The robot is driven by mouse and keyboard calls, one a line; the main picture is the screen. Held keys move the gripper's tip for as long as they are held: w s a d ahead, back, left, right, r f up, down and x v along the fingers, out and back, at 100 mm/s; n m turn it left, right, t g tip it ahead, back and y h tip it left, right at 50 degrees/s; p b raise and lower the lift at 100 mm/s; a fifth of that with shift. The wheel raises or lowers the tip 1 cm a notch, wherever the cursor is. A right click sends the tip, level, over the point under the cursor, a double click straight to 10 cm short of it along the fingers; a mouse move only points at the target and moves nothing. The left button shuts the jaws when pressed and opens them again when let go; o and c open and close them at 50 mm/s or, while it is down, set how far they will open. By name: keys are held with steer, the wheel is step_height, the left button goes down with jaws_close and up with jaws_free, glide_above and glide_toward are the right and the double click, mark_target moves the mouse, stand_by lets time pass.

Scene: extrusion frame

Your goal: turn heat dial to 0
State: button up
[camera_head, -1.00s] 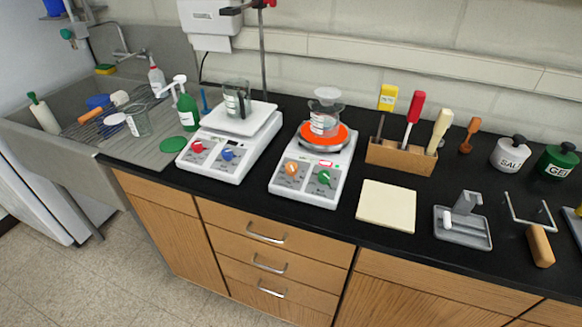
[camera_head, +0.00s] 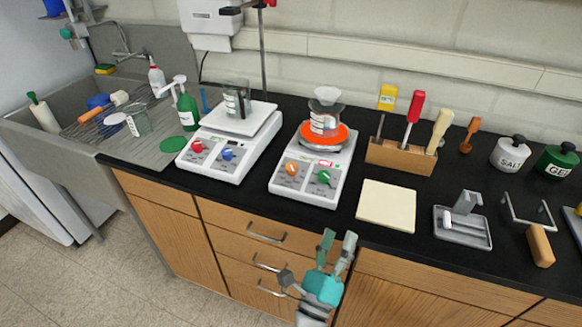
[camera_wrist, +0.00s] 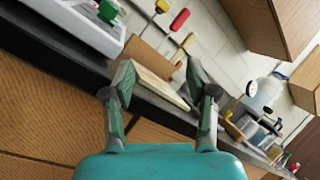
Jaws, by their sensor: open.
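A white hotplate (camera_head: 318,180) stands on the black counter, its round top glowing orange. Its front panel has an orange dial (camera_head: 291,168) on the left and a green dial (camera_head: 325,177) on the right. The pictures are too small to read dial marks or to tell which one sets heat. A beaker (camera_head: 323,121) sits on the glowing top. My gripper (camera_head: 338,240) is open and empty, in front of the drawers and below the hotplate, apart from both dials. In the wrist view my gripper (camera_wrist: 160,82) faces the counter edge, and the green dial (camera_wrist: 107,11) shows at top left.
A second white device (camera_head: 227,150) with red and blue dials stands to the left. A cream board (camera_head: 386,205) lies right of the hotplate. A wooden tool block (camera_head: 401,157) is behind the board. The counter edge lies between my gripper and the dials.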

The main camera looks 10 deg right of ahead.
steer(key=w+a+r+m+g, duration=0.2)
steer(key=w+a+m, duration=0.3)
steer(key=w+m, duration=0.15)
steer(key=m+g+y, duration=0.2)
steer(key=m, duration=0.1)
glide_toward(289, 171)
steer(key=x, duration=1.1)
steer(key=shift+w+d, duration=0.1)
steer(key=shift+w, duration=0.2)
jaws_close()
